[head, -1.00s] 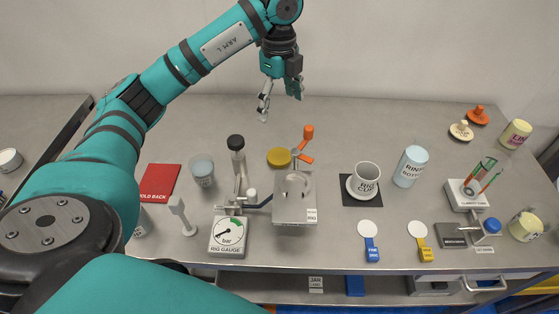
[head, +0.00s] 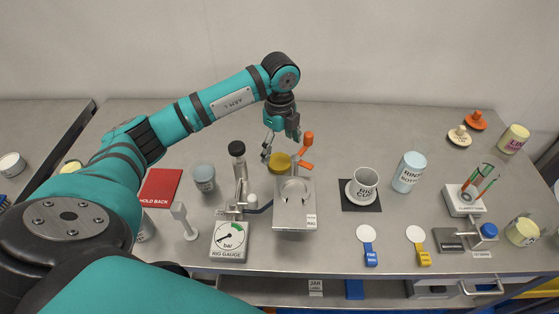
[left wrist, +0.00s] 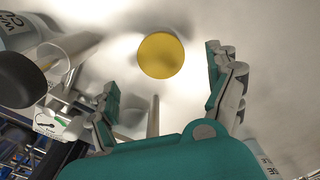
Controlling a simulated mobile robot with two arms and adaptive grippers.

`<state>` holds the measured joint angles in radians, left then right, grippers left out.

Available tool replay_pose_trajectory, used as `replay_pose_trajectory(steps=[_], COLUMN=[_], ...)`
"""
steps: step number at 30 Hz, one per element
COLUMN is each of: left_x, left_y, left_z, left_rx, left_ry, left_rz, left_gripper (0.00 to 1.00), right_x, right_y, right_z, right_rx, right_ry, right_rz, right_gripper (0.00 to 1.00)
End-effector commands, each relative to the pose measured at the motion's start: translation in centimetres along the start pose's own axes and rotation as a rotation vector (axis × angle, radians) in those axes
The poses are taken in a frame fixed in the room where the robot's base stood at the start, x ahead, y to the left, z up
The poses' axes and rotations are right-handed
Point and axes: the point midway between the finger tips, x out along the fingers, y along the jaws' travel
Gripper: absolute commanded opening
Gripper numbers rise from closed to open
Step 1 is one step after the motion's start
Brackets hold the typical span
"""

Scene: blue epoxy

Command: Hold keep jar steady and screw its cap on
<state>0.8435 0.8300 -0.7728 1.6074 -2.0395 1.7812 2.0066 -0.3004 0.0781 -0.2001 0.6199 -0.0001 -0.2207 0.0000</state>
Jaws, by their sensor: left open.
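A round yellow cap (head: 279,161) lies on the bench behind the metal stand; it also shows as a yellow disc in the left wrist view (left wrist: 161,55). My left gripper (head: 280,141) is open and empty, fingers pointing down above and slightly behind the cap. In the left wrist view the cap appears between and beyond the two fingers (left wrist: 163,78). My right gripper is out of view.
The rig cup (head: 364,185) and rinse bottle (head: 409,172) stand right.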

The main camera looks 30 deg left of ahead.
Motion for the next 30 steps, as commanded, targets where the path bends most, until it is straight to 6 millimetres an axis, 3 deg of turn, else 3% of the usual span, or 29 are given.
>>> replay_pose_trajectory(steps=[11, 21, 30], left_x=[0.4, 4.8, 5.3], left_y=[0.0, -0.2, -0.2], left_z=[-0.1, -0.3, -0.3], left_rx=[0.0, 0.0, 0.0], left_ry=[0.001, 0.001, 0.001], left_rz=[0.002, 0.002, 0.0], left_gripper=[0.89, 0.89, 0.89], right_x=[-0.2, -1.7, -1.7], right_y=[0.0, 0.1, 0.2], right_z=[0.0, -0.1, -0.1], right_rx=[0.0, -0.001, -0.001], right_ry=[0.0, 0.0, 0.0], right_rz=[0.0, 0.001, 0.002], right_gripper=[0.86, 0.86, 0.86])
